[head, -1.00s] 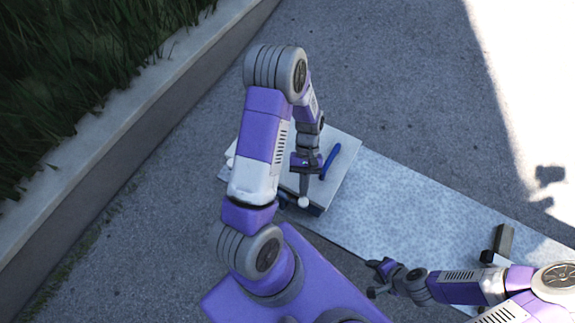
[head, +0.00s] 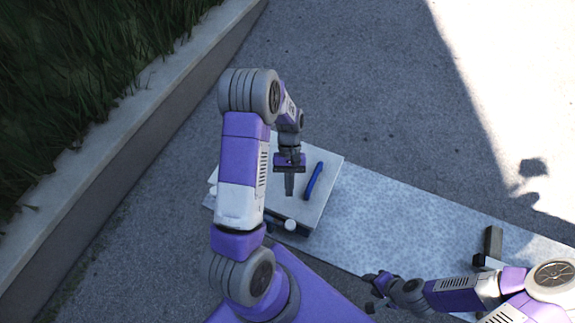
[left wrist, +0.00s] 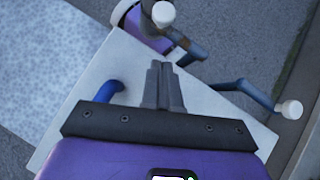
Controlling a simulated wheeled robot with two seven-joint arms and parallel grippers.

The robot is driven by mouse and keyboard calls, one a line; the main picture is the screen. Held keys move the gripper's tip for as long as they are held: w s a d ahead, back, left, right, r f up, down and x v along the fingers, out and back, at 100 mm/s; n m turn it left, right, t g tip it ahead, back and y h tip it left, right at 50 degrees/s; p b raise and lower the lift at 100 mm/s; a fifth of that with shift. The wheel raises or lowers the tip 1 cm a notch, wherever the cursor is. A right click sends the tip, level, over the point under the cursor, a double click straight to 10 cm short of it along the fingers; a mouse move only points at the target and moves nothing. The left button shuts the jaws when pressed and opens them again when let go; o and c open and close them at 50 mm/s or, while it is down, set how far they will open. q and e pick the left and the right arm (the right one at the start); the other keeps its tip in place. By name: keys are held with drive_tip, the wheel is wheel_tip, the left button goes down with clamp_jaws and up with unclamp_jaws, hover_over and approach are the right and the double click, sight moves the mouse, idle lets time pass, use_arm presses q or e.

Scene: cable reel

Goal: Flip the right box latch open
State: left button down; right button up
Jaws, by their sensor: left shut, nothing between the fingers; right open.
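The box has a pale flat lid (head: 325,170) with a blue handle (head: 314,181); the handle shows partly in the left wrist view (left wrist: 110,90). The right latch (head: 291,225) has a white knob and sticks out at the box's near edge; its knob shows at the top of the left wrist view (left wrist: 163,15). A second latch, a blue lever with a white knob (left wrist: 291,109), is at the right of that view. My left gripper (head: 290,192) is shut and empty over the lid, pointing down, apart from the right knob. My right gripper (head: 375,281) is open, away from the box.
The box stands on the left end of a long pale table (head: 385,215). A dark upright block (head: 493,242) stands at the table's right, near my right arm. The table's middle is clear. A concrete kerb (head: 130,130) with grass runs along the left.

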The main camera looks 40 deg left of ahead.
use_arm(q)
drive_tip(key=v, duration=0.7)
drive_tip(key=shift+s+r, duration=0.2)
drive_tip(key=shift+s, duration=0.05)
drive_tip(key=shift+a, duration=0.1)
